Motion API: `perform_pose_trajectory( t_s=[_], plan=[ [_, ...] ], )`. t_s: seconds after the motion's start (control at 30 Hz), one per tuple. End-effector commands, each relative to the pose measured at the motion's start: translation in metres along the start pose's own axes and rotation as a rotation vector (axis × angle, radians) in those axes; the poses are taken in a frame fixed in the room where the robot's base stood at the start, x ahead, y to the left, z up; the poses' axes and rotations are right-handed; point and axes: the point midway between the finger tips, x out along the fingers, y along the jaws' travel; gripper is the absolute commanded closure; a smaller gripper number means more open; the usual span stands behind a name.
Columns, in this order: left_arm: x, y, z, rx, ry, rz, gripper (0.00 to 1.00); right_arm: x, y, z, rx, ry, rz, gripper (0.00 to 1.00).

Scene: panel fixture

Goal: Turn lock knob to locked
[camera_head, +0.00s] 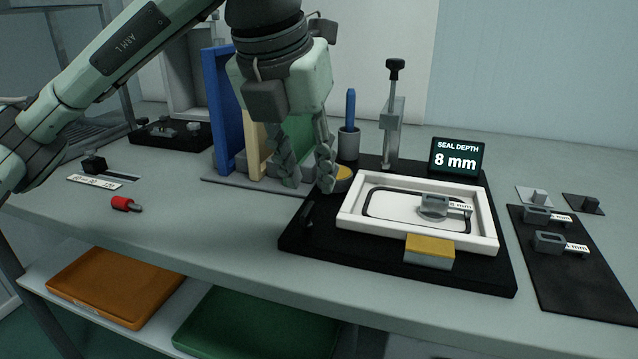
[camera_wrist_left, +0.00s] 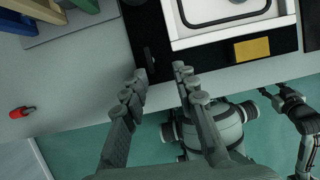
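The lock knob appears to be a small black bar-shaped handle (camera_head: 308,213) at the left front of the black fixture base (camera_head: 290,240). It also shows in the left wrist view as a black bar (camera_wrist_left: 150,59) standing roughly lengthwise to the fingers. My left gripper (camera_head: 309,187) is open and points down above and behind the knob in the head view. In the left wrist view, the knob lies just beyond the gap between the fingertips (camera_wrist_left: 160,72). Nothing is between the fingers.
A white frame (camera_head: 350,218) with a yellow block (camera_head: 429,252) sits on the base. Coloured upright panels (camera_head: 225,110) stand behind the gripper. A red cylinder (camera_head: 126,204) lies left; table between is clear.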

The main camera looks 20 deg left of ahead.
Motion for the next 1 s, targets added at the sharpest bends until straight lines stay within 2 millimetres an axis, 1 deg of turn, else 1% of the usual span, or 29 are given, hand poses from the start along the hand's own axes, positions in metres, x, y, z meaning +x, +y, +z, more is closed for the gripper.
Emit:
perform_pose_trajectory(
  t_s=[0.03,0.13,0.4,0.5,0.6,0.73,0.93,0.97,1.0],
  plan=[
    [-0.002,0.008,0.002,-0.013,-0.015,0.035,0.72,-0.001,0.000,0.001,0.000,0.000,0.001,0.56],
    [0.003,0.015,0.004,-0.027,-0.022,0.062,0.72,-0.002,0.000,0.000,0.000,0.001,0.001,0.56],
    [0.046,0.017,0.004,-0.024,-0.018,0.059,0.72,-0.005,0.001,0.000,0.001,0.004,0.003,0.56],
    [0.059,0.018,0.004,-0.023,-0.019,0.058,0.72,-0.005,0.001,0.000,0.001,0.005,0.003,0.56],
    [0.067,0.018,0.005,-0.024,-0.020,0.057,0.72,-0.005,0.001,0.000,0.001,0.005,0.003,0.56],
    [0.072,0.018,0.005,-0.023,-0.020,0.056,0.72,-0.005,0.001,0.000,0.001,0.007,0.003,0.56],
    [0.072,0.018,0.005,-0.022,-0.021,0.056,0.72,-0.005,0.001,-0.001,0.001,0.008,0.003,0.56],
    [0.072,0.018,0.005,-0.022,-0.021,0.056,0.74,-0.005,0.001,-0.001,0.001,0.008,0.003,0.56],
    [0.072,0.018,0.005,-0.022,-0.021,0.056,0.79,-0.005,0.001,-0.001,0.001,0.008,0.002,0.56]
  ],
)
